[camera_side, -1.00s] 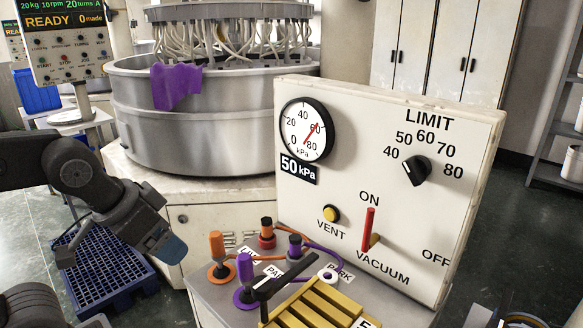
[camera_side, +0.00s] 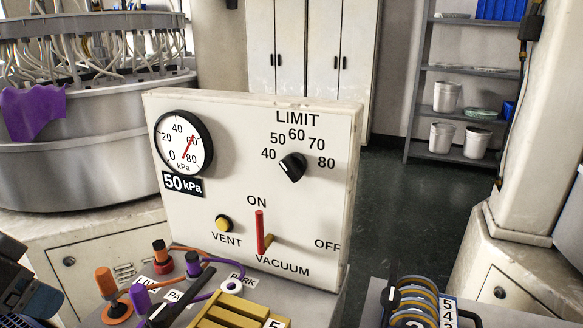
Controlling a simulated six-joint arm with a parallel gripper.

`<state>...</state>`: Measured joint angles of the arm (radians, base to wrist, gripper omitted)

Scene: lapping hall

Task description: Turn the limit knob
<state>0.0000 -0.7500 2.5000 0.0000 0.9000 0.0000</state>
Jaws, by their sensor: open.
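The limit knob (camera_side: 292,167) is a black pointer knob on the upper right of a white upright panel (camera_side: 205,235). A scale from 40 to 80 arcs around it under the word LIMIT. Its pale mark faces upper left, towards the 40 end; the exact setting is hard to tell. Nothing touches it. A round gauge (camera_side: 176,162) at the panel's upper left has its red needle near 60. A plate (camera_side: 182,185) below it reads 50 kPa. Only a bit of my arm shows at the lower left edge, far from the knob; no gripper jaws can be made out.
Below the knob, a red lever (camera_side: 260,232) stands upright at ON. A yellow vent button (camera_side: 223,223) is at its left. Orange and purple plugs with hoses and a yellow slatted rack (camera_side: 235,312) stand in front. Numbered rings (camera_side: 415,303) sit at lower right. Space before the knob is clear.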

